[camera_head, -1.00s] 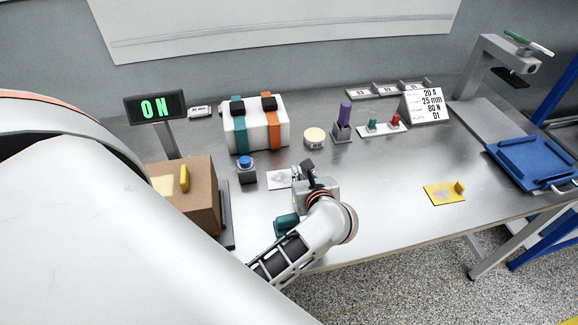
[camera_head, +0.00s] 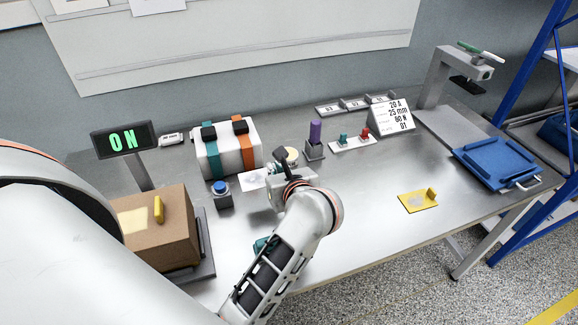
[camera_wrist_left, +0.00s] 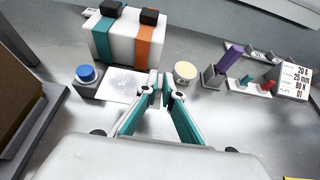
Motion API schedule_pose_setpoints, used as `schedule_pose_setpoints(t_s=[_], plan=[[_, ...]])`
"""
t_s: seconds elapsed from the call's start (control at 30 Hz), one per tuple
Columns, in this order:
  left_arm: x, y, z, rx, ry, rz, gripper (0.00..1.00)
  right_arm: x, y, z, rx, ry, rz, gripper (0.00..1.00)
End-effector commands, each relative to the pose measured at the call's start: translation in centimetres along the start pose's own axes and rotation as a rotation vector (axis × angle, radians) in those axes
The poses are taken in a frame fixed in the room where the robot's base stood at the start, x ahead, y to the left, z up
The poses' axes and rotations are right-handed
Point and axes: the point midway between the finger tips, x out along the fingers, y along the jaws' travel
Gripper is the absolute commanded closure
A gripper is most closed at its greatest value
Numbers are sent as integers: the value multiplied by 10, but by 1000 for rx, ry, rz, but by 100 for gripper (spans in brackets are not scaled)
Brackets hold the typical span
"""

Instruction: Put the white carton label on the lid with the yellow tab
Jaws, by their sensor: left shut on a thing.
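The white label (camera_head: 253,180) is a thin sheet with a faint grey print; it also shows in the wrist view (camera_wrist_left: 120,84). My left gripper (camera_head: 279,172) is shut on its right edge, and the sheet seems raised above the table. In the wrist view the fingertips (camera_wrist_left: 166,92) meet at that edge. A brown carton (camera_head: 170,242) at the left has a yellow tab (camera_head: 159,209) standing on its top, beside a pale patch (camera_head: 133,221). A flat yellow plate (camera_head: 417,203) with an upright yellow tab lies at the right. My right gripper is not in view.
A blue button (camera_head: 221,188) stands between carton and label. Behind are a white strapped box (camera_head: 228,160), a round tub (camera_head: 290,154) and a purple-handled block (camera_head: 315,140). An ON display (camera_head: 124,139) rises behind the carton. A blue tray (camera_head: 496,163) lies far right.

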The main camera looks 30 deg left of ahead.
Motion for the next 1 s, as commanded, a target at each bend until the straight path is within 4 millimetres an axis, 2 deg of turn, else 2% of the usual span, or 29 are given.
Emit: schedule_pose_setpoints(t_s=[0.27,0.37,0.47,0.57,0.7,0.83,1.0], plan=[[-3,-1,13,3,-3,-9,100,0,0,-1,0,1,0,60],[-2,-8,26,21,-8,-49,100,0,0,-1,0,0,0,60],[-4,-22,51,61,-12,-139,100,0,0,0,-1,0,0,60],[-15,-40,80,120,-13,-265,100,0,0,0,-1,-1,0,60],[-42,-62,119,209,-12,-458,100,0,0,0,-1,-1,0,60],[-66,-75,146,279,-9,-600,100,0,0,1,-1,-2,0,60],[-92,-83,167,348,-7,-728,100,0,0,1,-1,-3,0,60]])
